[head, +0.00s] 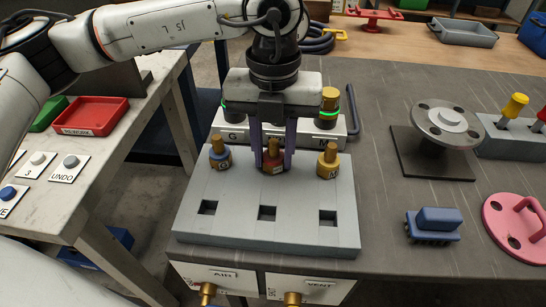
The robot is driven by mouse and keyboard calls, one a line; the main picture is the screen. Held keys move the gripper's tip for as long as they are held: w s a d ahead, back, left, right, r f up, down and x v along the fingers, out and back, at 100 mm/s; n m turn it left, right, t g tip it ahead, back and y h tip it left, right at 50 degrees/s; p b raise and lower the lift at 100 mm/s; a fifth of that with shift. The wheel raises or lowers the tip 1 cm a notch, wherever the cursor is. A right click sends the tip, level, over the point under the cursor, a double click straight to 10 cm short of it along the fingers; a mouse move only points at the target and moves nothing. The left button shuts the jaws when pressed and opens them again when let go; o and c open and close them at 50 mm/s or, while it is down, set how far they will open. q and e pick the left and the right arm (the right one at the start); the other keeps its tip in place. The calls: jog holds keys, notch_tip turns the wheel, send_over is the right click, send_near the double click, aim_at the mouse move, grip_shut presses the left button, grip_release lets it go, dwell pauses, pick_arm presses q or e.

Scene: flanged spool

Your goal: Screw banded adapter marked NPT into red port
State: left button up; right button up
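Three banded brass adapters stand in a row on a grey holder block (240,228). The middle adapter (272,167) has a reddish band; its marking is too small to read. The left adapter (220,158) has a blue band marked G, the right adapter (328,168) a yellow band marked M. My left gripper (272,158) points straight down, its purple fingers on both sides of the middle adapter with no clear gap. This adapter looks level with its neighbours. I cannot make out a red port. My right gripper is not in view.
Behind the holder, a pale block (232,131) with letters is partly hidden by my gripper; a brass fitting (330,101) stands there. AIR and VENT panels (225,276) are in front. Right are a flanged spool (440,122), a blue brush (433,224) and a pink disc (515,228).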

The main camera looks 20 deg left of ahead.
aim_at(273, 141)
pick_arm(q)
jog(key=c, duration=0.6)
jog(key=shift+r+p, duration=0.5)
jog(key=shift+r, duration=0.4)
jog(key=shift+r+p, duration=0.95)
jog(key=shift+r, duration=0.75)
jog(key=shift+f, duration=0.1)
